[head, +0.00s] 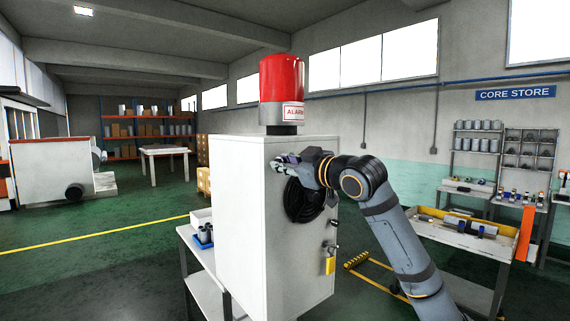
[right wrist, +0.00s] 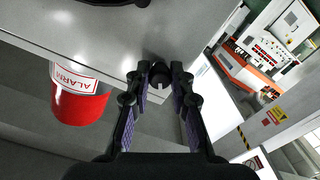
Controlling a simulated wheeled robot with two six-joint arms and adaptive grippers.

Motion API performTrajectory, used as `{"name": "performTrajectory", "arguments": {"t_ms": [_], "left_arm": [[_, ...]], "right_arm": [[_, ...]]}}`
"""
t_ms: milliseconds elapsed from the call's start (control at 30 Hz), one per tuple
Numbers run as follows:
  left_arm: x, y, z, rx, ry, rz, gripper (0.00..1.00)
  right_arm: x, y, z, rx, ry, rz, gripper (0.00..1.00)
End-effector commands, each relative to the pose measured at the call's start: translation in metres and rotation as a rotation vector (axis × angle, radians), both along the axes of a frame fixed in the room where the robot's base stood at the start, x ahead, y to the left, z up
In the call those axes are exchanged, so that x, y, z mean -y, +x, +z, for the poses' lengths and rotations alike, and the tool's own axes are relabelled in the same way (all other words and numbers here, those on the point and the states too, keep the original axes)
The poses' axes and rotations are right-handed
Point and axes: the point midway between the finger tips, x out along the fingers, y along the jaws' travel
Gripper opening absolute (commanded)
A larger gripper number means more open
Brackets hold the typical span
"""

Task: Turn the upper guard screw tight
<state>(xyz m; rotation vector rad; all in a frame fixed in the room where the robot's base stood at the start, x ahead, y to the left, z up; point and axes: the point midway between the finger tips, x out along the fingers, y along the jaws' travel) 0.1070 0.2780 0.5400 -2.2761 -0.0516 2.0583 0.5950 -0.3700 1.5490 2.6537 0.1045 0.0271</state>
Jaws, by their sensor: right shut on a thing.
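The white cabinet (head: 245,225) stands in the middle of the head view, with a black round fan guard (head: 303,203) on its right-hand face. My right gripper (head: 287,163) is at the upper part of that face, above the guard. In the right wrist view the upper guard screw (right wrist: 159,72), a dark round head with a light slot or mark, sits between the fingertips of my right gripper (right wrist: 160,84). The jaws are shut on it. The screw is hidden by the gripper in the head view. How deep it sits cannot be told. My left gripper is not in view.
A red alarm lamp (head: 281,80) stands on top of the cabinet, close to my right gripper. A latch and a yellow padlock (head: 329,265) are lower on the same face. A yellow-edged workbench (head: 465,235) stands to the right. Open floor lies to the left.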

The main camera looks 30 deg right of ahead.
Motion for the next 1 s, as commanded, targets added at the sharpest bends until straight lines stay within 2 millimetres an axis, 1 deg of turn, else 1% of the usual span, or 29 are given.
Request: {"name": "performTrajectory", "arguments": {"t_ms": [267,467,667,1000], "left_arm": [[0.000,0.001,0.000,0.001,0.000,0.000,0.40],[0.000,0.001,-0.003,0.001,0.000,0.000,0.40],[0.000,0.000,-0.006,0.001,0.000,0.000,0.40],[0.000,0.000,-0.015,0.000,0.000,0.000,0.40]], "right_arm": [[0.000,0.000,-0.001,-0.003,0.013,0.000,0.00],[0.000,0.000,-0.002,-0.009,0.085,0.000,0.00],[0.000,0.000,-0.002,-0.021,0.233,0.000,0.00],[-0.001,0.000,-0.003,-0.046,0.556,0.000,0.00]]}}
